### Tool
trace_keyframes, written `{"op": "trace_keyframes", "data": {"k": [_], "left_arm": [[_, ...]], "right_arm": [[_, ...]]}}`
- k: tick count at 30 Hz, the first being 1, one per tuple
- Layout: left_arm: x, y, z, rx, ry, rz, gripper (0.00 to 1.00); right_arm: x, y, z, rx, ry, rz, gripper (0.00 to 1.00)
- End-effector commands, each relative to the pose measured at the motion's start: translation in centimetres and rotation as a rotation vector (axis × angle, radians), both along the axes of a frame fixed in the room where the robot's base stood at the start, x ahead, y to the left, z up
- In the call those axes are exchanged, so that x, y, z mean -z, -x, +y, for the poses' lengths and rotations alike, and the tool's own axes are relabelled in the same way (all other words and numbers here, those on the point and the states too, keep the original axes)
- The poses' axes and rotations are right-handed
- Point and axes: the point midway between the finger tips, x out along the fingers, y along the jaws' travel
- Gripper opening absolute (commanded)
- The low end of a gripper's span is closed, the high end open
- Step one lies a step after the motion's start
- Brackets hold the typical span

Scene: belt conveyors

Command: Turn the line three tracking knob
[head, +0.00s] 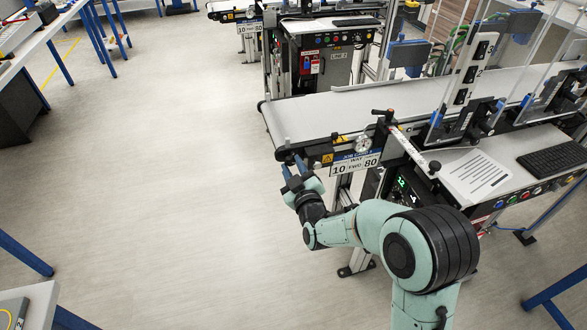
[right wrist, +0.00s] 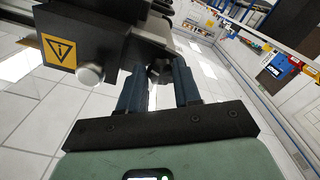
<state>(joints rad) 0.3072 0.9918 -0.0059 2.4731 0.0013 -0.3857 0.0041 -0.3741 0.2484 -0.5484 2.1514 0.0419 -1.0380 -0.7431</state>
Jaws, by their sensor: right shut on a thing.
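My right gripper (head: 293,166) is at the near left end of the closest conveyor (head: 330,115), under its belt edge and left of the "10 / 80" scale plate. In the right wrist view its two dark blue fingers (right wrist: 158,88) reach up to a small dark knob (right wrist: 156,70) between their tips and are shut on it. The knob is mostly shadowed, and its turn angle cannot be read. In the head view the gripper hides it. My left gripper is not in view.
A black block with a yellow warning sticker (right wrist: 58,50) and a silver round knob (right wrist: 90,75) sits left of the fingers. A control panel with a keyboard (head: 553,160) is to the right. Another conveyor marked line 2 (head: 338,57) stands behind.

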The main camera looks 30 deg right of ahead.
Motion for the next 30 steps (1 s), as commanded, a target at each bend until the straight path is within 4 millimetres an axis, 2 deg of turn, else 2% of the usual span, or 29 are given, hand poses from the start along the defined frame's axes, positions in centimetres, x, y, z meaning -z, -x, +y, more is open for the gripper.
{"op": "trace_keyframes", "data": {"k": [9, 21, 22, 23, 24, 30], "left_arm": [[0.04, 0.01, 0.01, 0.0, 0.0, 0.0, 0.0], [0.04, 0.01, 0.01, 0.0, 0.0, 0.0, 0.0], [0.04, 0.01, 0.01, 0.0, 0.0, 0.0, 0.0], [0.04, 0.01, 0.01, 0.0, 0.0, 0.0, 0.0], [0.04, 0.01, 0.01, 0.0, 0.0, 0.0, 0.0], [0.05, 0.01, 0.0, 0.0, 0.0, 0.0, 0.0]], "right_arm": [[-0.05, 0.0, -0.01, -0.001, 0.068, 0.016, 0.02], [-0.05, 0.0, -0.01, -0.001, 0.072, 0.016, 0.02], [-0.05, 0.0, -0.01, -0.001, 0.072, 0.016, 0.43], [-0.05, 0.0, -0.01, -0.001, 0.072, 0.016, 0.52], [-0.05, 0.0, -0.01, -0.001, 0.072, 0.016, 0.58], [-0.04, 0.0, -0.01, 0.0, 0.072, 0.017, 0.58]]}}
